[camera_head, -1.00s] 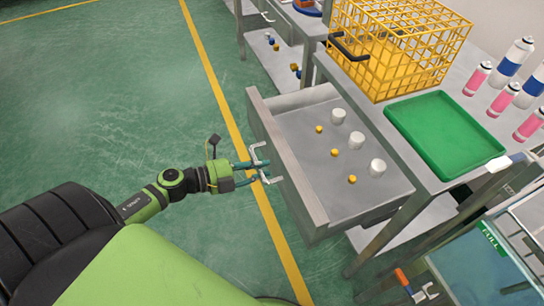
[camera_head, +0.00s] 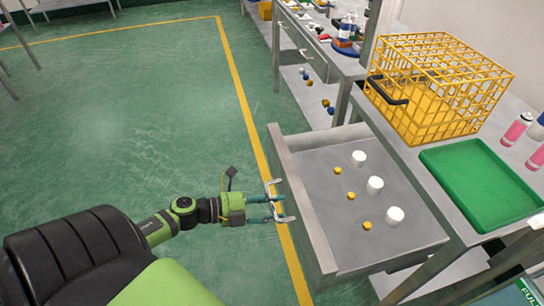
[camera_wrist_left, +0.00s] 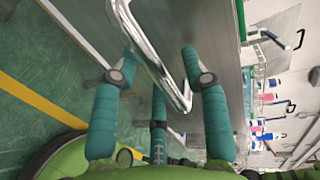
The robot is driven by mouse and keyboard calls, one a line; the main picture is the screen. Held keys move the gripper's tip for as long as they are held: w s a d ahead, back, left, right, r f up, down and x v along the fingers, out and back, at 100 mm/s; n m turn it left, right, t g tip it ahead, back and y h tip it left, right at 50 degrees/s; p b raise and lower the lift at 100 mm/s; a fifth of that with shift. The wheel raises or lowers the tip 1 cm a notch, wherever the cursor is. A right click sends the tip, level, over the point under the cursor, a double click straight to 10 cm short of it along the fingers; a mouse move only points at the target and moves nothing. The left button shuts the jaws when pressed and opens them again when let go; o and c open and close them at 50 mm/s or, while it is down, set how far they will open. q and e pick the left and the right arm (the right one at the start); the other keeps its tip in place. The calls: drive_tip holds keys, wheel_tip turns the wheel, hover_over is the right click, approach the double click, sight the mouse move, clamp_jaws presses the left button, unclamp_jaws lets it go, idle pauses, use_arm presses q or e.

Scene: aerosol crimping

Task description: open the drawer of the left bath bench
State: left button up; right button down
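The grey metal drawer (camera_head: 324,220) of the left bath bench (camera_head: 408,153) stands pulled far out towards the left. Several white caps (camera_head: 375,185) and small yellow pieces (camera_head: 352,197) lie in it. Its pale bar handle (camera_head: 268,187) is on the front; in the left wrist view the handle (camera_wrist_left: 178,95) runs between the fingers. My left gripper (camera_head: 275,208) is at the handle, its teal fingers around the bar. In the left wrist view the gripper (camera_wrist_left: 160,58) has its fingers spread, with gaps beside the bar. My right gripper is out of view.
A yellow wire basket (camera_head: 440,85) and a green tray (camera_head: 483,184) stand on the bench top. Pink and white cans (camera_head: 515,129) are at the right edge. Another bench (camera_head: 300,40) is behind. The green floor left of the drawer is clear.

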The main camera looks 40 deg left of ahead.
use_arm(q)
drive_tip(key=v, duration=1.2)
drive_tip(key=shift+f, duration=0.1)
idle(0.4)
